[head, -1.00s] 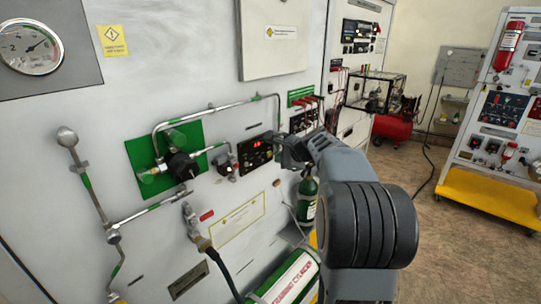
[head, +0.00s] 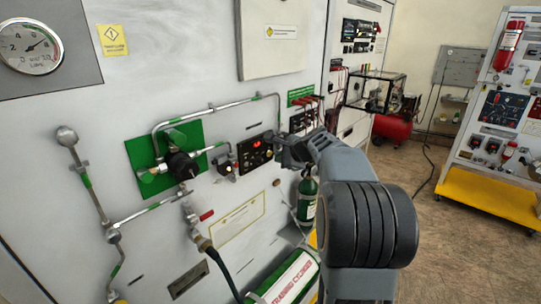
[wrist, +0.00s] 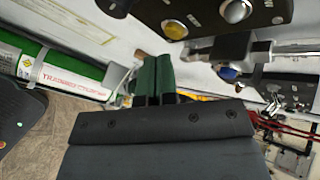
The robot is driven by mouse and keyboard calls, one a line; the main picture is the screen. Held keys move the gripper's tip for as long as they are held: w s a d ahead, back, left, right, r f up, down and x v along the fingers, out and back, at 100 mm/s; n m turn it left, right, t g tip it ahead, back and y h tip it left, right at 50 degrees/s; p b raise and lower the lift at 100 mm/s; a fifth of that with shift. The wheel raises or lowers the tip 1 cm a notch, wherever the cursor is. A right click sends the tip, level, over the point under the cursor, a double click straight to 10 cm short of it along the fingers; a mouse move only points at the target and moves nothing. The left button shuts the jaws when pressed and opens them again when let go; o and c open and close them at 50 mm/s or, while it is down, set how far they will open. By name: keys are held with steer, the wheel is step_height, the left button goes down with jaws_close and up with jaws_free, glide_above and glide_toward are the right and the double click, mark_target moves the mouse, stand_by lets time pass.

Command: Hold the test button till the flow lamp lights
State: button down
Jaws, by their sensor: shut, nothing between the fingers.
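The small black control panel (head: 255,152) is on the grey wall board, with a red light (head: 256,143) showing on it. Part of a dark panel with round controls shows at the top of the wrist view (wrist: 205,14), including a yellow one (wrist: 175,30) and a pale one (wrist: 237,10). I cannot tell which control is the test button or which is the flow lamp. My gripper (head: 281,149) is at the panel's right edge in the head view. In the wrist view its two green fingers (wrist: 155,72) are together and empty, apart from the yellow control. Contact elsewhere is not clear.
Silver pipes (head: 218,107) and a black valve knob (head: 181,165) stand out left of the panel. A hose (head: 222,270) hangs below. A green training cylinder (head: 290,282) lies low, and an upright green cylinder (head: 307,199) stands beneath my arm.

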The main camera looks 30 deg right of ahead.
steer(key=shift+w+a, duration=0.1)
steer(key=shift+w, duration=0.1)
stand_by(0.7)
steer(key=shift+w+a, duration=0.1)
steer(key=shift+w, duration=0.1)
steer(key=shift+w+a+p, duration=0.1)
steer(key=shift+w+p, duration=0.25)
steer(key=shift+p, duration=0.05)
stand_by(2.2)
steer(key=shift+s, duration=0.15)
stand_by(2.8)
steer(key=shift+s+d+b, duration=0.25)
steer(key=shift+s+b, duration=0.1)
steer(key=shift+s, duration=0.2)
steer(key=shift+s+d+b, duration=0.3)
steer(key=shift+s+d, duration=0.05)
steer(key=shift+s, duration=0.45)
steer(key=shift+s+d+b, duration=0.3)
steer(key=shift+s+b, duration=0.05)
steer(key=shift+s, duration=0.4)
steer(key=shift+s+d+b, duration=0.3)
steer(key=shift+s+d, duration=0.05)
steer(key=shift+s, duration=0.45)
